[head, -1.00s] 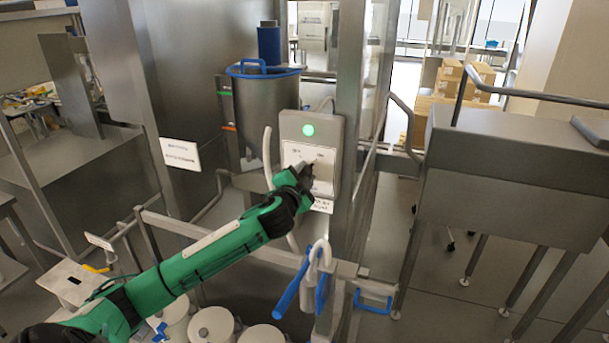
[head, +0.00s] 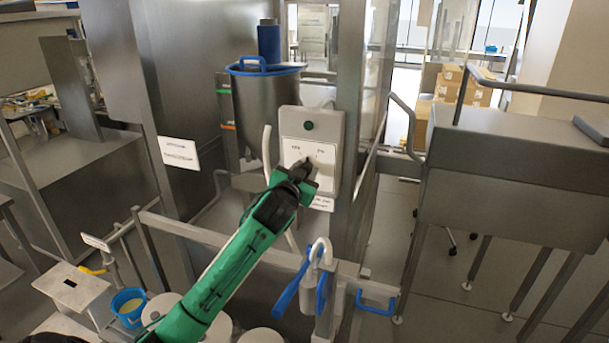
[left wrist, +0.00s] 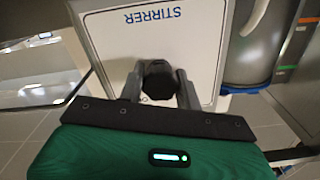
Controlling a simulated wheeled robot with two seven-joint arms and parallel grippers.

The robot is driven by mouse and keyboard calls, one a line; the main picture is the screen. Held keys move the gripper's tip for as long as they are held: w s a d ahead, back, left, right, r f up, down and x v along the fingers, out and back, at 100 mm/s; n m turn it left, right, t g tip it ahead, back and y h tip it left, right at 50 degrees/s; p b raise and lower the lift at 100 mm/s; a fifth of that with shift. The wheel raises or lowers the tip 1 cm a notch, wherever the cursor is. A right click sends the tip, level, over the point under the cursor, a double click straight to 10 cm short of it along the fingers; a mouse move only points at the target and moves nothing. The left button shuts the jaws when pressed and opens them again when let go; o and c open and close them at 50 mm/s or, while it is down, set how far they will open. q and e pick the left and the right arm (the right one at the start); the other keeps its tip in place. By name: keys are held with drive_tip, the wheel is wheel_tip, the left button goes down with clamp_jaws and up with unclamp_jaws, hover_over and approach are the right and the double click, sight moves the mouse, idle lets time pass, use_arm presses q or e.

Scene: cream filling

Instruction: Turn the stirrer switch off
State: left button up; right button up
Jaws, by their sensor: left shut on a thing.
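The stirrer control box (head: 338,128) is a grey box with a white panel, mounted on a steel post. Its round lamp (head: 308,125) is dark green and unlit. My left gripper (head: 300,171) reaches the panel at the end of the green arm and covers part of it. In the left wrist view the panel (left wrist: 195,40) reads "STIRRER" upside down. There the left gripper (left wrist: 159,82) has a finger on each side of the dark switch knob (left wrist: 159,80) and is shut on it. The exact pointing of the knob is hidden. My right gripper is not in view.
A steel hopper (head: 265,105) with a blue rim stands behind the box. A steel rail (head: 215,235) and a blue-handled nozzle (head: 290,288) are in front. A small blue bucket (head: 128,306) and white lidded tubs (head: 262,336) sit below the arm.

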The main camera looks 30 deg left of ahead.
use_arm(q)
drive_tip(key=n, duration=0.2)
drive_tip(key=shift+f+n, duration=0.1)
drive_tip(key=shift+n, duration=2)
drive_tip(key=o, duration=1)
drive_tip(key=shift+s, duration=0.1)
drive_tip(key=b+v, duration=0.4)
drive_tip(key=v, duration=0.9)
drive_tip(key=shift+s+d, duration=0.15)
drive_tip(key=shift+s, duration=0.1)
